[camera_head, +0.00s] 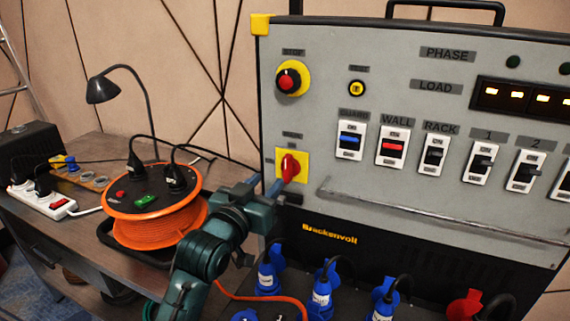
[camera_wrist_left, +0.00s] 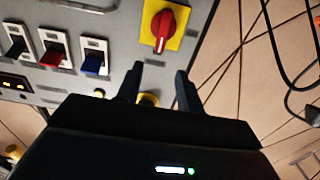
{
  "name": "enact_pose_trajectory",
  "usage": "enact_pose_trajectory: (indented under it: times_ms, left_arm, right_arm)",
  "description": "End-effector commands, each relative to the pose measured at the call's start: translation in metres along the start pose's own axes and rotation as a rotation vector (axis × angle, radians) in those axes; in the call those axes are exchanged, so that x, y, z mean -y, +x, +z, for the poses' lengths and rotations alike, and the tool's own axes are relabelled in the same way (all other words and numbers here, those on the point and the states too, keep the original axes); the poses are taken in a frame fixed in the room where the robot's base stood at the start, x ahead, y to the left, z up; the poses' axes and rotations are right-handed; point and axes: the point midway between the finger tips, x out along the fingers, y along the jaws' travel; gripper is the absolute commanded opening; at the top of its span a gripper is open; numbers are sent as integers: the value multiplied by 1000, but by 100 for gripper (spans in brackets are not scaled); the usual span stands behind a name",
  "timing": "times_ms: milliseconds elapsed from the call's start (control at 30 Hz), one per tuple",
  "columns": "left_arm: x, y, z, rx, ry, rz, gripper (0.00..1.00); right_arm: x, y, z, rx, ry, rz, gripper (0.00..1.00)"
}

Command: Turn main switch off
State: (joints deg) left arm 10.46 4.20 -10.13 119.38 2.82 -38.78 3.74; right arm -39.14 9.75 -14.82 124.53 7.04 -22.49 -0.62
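The main switch looks to be the red rotary knob (camera_head: 290,168) on a yellow square plate, low on the left of the grey panel (camera_head: 330,110). Its grip stands close to upright. My left gripper (camera_head: 267,187) is just left of and below the knob in the head view, and partly overlaps the plate's lower left. In the left wrist view the red knob (camera_wrist_left: 162,27) lies beyond the fingertips, near the top. The left fingers (camera_wrist_left: 157,78) are apart with nothing between them. The small labels around the knob are unreadable. My right gripper is out of view.
A red stop button (camera_head: 287,81) on yellow is above the knob, and a row of rocker switches (camera_head: 392,147) is to the right. A metal rail (camera_head: 430,215) crosses below them. Blue plugs (camera_head: 320,292) stick out low. An orange cable reel (camera_head: 155,230) stands left on a table.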

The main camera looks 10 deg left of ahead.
Motion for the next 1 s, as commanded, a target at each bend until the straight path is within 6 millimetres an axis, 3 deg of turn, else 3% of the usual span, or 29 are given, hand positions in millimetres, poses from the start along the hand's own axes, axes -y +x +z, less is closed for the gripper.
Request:
enact_pose_trajectory:
  times_ms: [200,400,600,900,1000]
  left_arm:
    - [0,49,-1,1,0,0,37]
    - [0,79,0,0,0,0,37]
    - [0,92,0,1,0,0,37]
    - [0,94,1,1,0,0,37]
    - [0,94,1,1,0,0,29]
  right_arm:
    - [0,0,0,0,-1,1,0]
    - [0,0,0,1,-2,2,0]
    - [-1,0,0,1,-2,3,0]
    - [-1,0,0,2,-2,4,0]
    - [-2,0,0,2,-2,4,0]
